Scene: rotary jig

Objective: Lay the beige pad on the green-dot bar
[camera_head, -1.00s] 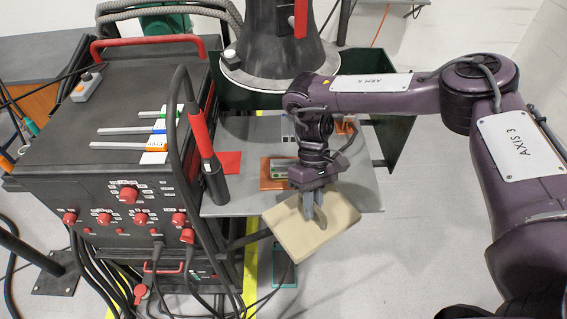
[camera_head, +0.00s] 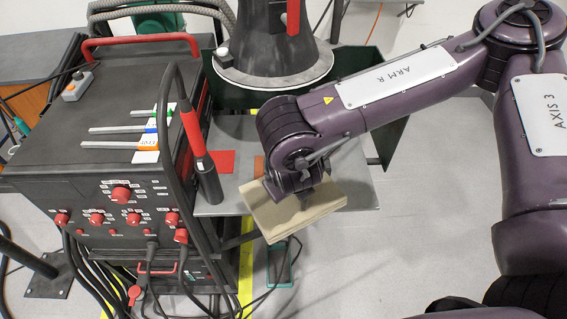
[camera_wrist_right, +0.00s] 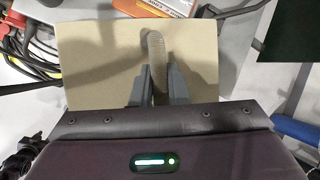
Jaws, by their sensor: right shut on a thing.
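The beige pad (camera_head: 285,218) is a flat, thick rectangular block, tilted in the head view in front of the grey table. In the right wrist view the pad (camera_wrist_right: 100,65) fills the upper middle. A pale curved grip (camera_wrist_right: 155,60) stands up from it. My right gripper (camera_wrist_right: 157,85) is shut on this grip; in the head view my right wrist hides the fingers. The pad overlaps the table's front edge in the picture; I cannot tell its height. My left gripper is not in view.
The grey table (camera_head: 355,190) holds a red sheet (camera_head: 223,161) and an orange piece (camera_head: 259,166), mostly covered. A black cabinet (camera_head: 60,145) with several cables stands left. A red-and-black torch-like handle (camera_head: 198,145) rises near the table's left side. A dark column stands behind.

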